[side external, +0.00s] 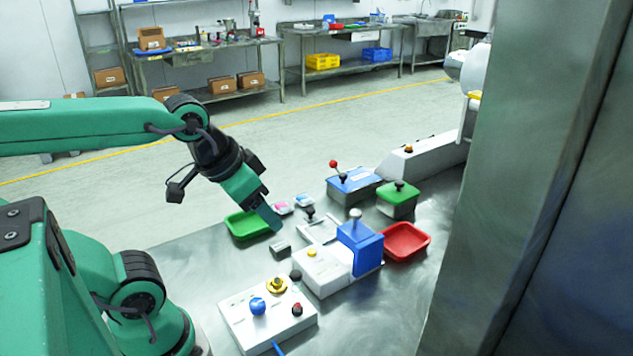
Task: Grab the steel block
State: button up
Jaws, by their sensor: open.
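The small grey steel block (280,248) lies on the metal table, just in front of the green tray and left of the white device with the blue drum housing. My gripper (271,219) points down above and slightly behind the block in the picture, apart from it. Its jaws are open, though the gap between the fingers is hard to see from this side. Nothing shows between them.
Close by stand a green tray (246,227), a white device with a blue housing (361,248), and a control panel (267,318) with knobs. A red tray (408,242), a blue box with a lever (351,187) and a green box (397,197) stand farther right. Bare table lies left of the block.

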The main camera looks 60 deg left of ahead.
jog(key=g, duration=0.6)
send_over(280, 245)
jog(key=shift+n, duration=0.4)
notch_tip(280, 245, down, 16)
jog(key=shift+s+f, duration=0.1)
jog(key=shift+a+f, duration=0.15)
jog(key=shift+f, duration=0.1)
jog(key=shift+f, duration=0.1)
jog(key=shift+f, duration=1.2)
jog(key=shift+f, duration=0.1)
jog(key=shift+f, duration=2.5)
jog(key=shift+c, duration=0.5)
